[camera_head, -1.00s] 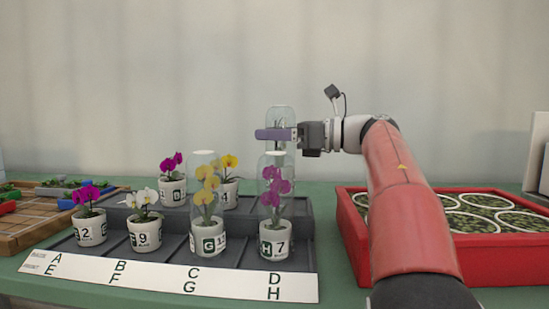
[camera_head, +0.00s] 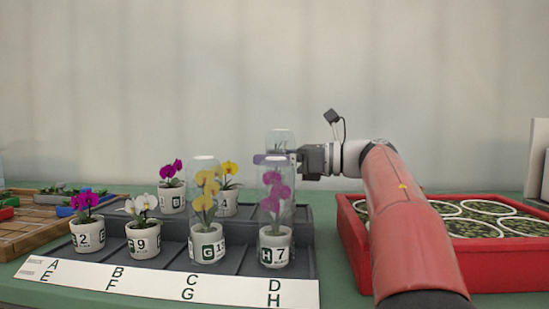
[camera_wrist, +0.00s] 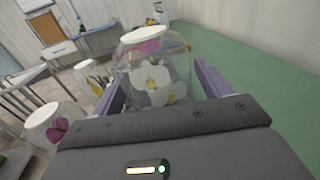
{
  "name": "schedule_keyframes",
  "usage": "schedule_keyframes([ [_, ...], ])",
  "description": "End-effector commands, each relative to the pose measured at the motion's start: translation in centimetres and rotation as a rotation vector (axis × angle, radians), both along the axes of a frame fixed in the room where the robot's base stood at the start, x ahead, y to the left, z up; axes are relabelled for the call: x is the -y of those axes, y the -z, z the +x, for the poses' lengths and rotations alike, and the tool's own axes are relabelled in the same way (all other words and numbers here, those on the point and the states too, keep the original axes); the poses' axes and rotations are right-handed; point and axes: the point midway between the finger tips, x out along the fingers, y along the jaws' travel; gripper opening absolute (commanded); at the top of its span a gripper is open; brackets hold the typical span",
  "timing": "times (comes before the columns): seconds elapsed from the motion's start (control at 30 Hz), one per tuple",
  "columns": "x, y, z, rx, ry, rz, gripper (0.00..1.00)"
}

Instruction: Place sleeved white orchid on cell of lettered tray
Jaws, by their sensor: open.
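The sleeved white orchid (camera_wrist: 152,88) stands between my purple fingers in the wrist view, inside a clear sleeve with a white top. In the head view only its sleeve top (camera_head: 280,138) shows, above and behind the sleeved magenta orchid (camera_head: 275,200) in pot H 7. Its pot and base are hidden, so I cannot see its contact with the tray. My gripper (camera_head: 274,159) is open around the sleeve, with a gap beside it at the right finger. The lettered tray (camera_head: 160,281) has two steps, with letters A to H on its front strip.
A sleeved yellow orchid (camera_head: 207,245) stands left of pot H 7. Unsleeved pots 2 (camera_head: 87,236) and 9 (camera_head: 143,241) stand further left; magenta (camera_head: 172,197) and yellow (camera_head: 228,202) orchids stand behind. A red crate (camera_head: 440,277) is at the right, a wooden tray (camera_head: 35,230) at the left.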

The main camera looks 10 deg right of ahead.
Motion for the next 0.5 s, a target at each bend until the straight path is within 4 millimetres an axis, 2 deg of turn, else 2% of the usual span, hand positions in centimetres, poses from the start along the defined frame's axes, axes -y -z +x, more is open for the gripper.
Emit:
schedule_keyframes([
  [0.2,0.2,-0.5,-0.1,0.0,0.002,0.0,0.77],
  [0.37,2.8,-0.3,-1.3,0.0,0.006,0.001,0.77],
  [0.5,5.7,-0.3,-2.8,-0.001,0.006,0.001,0.77],
])
